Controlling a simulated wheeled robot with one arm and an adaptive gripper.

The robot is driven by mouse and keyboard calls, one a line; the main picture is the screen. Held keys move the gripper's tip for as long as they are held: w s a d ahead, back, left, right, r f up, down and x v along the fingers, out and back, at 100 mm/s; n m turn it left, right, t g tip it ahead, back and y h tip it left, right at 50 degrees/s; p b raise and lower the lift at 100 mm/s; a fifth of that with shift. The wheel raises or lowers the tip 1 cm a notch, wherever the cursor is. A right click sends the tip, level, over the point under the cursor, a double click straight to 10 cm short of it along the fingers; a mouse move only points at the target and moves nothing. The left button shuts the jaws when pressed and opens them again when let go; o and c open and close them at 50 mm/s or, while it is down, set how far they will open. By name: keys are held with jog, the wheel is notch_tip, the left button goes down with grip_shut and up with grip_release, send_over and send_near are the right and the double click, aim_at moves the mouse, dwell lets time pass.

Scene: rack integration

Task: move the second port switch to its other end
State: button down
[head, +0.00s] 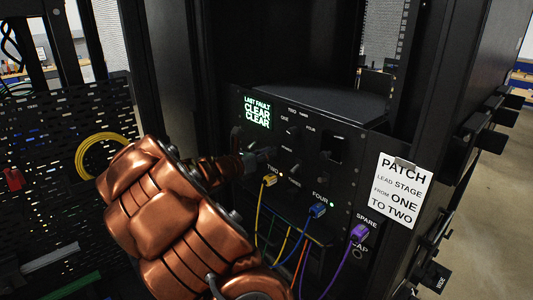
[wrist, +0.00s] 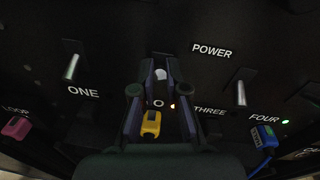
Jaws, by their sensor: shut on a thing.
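The second port switch is a pale lever (wrist: 160,74) on the black panel, in the middle of the wrist view. My gripper (wrist: 161,82) has one finger on each side of it and is shut on it. The label below it is mostly hidden by the fingers; only an "O" shows. An amber light (wrist: 172,106) glows beside that label, and a yellow plug (wrist: 151,124) sits below. In the head view my gripper (head: 247,162) reaches the panel from the left, above the yellow plug (head: 269,180). The lever is hidden there.
Neighbouring levers stand at ONE (wrist: 71,66) and near THREE (wrist: 241,93). A pink plug (wrist: 17,127), a blue plug (wrist: 264,136) and a purple plug (head: 360,232) stick out with cables. A screen (head: 257,112) reads "LAST FAULT CLEAR CLEAR". A patch note (head: 400,190) hangs at right.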

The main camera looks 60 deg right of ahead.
jog(key=c, duration=1.2)
grip_release()
jog(key=v, duration=1.2)
jog(key=shift+s, duration=0.1)
